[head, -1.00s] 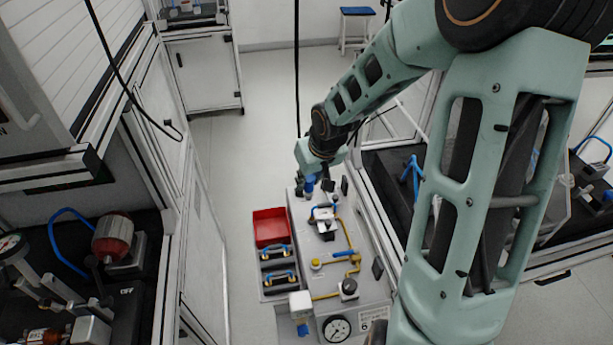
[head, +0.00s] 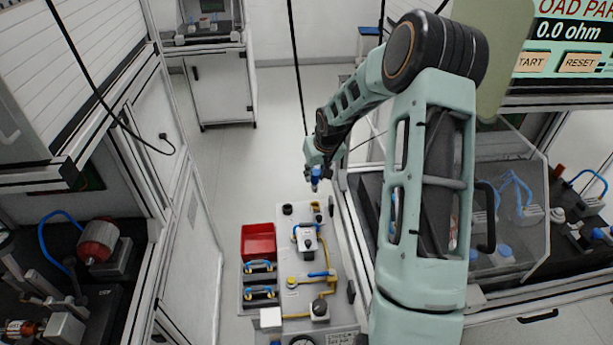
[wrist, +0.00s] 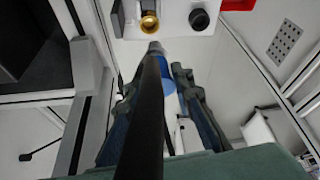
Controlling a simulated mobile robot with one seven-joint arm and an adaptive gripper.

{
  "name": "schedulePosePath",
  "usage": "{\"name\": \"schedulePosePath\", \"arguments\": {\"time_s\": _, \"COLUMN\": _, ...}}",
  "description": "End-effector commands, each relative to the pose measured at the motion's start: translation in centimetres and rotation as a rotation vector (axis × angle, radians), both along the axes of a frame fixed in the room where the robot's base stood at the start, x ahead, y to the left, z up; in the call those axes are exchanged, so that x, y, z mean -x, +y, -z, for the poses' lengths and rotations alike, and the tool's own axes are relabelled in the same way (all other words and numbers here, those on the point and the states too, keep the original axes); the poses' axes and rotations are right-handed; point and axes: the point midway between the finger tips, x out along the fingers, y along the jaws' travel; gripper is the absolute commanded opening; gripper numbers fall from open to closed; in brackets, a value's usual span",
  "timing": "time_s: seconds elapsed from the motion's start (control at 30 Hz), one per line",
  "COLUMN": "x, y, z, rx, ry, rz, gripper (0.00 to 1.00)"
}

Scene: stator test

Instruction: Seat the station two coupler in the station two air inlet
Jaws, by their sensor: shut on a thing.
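My gripper (head: 317,168) is shut on a blue coupler with a grey tip and holds it in the air beyond the far end of the pale panel (head: 290,235). In the wrist view the blue coupler (wrist: 170,98) shows between the fingers, partly hidden by a dark hose or bar. Its grey tip points toward the panel edge. A brass fitting (wrist: 149,22) and a round black fitting (wrist: 199,19) stand on the panel just beyond the tip, apart from it. In the head view the brass fitting (head: 315,206) sits at the panel's far end. No label shows which is station two's inlet.
Yellow pipes and a valve are on the panel. Benches stand left and right, the right one with a clear guard (head: 510,200). The floor beyond is free.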

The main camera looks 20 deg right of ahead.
Motion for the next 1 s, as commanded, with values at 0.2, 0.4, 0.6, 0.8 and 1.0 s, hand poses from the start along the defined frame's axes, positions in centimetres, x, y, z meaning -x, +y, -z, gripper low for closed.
{"name": "schedulePosePath", "arguments": {"time_s": 0.2, "x": -0.4, "y": -0.7, "z": 0.6, "rx": 0.003, "ry": 0.001, "rz": 0.008, "gripper": 0.0}}
{"name": "schedulePosePath", "arguments": {"time_s": 0.4, "x": -0.4, "y": -0.7, "z": 1.9, "rx": 0.003, "ry": 0.001, "rz": 0.009, "gripper": 0.0}}
{"name": "schedulePosePath", "arguments": {"time_s": 0.6, "x": -0.4, "y": -0.6, "z": 3.8, "rx": 0.002, "ry": 0.001, "rz": 0.007, "gripper": 0.0}}
{"name": "schedulePosePath", "arguments": {"time_s": 0.8, "x": -0.4, "y": -0.7, "z": 4.8, "rx": 0.003, "ry": 0.001, "rz": 0.009, "gripper": 0.0}}
{"name": "schedulePosePath", "arguments": {"time_s": 1.0, "x": -0.4, "y": -0.7, "z": 4.8, "rx": 0.003, "ry": 0.001, "rz": 0.009, "gripper": 0.0}}
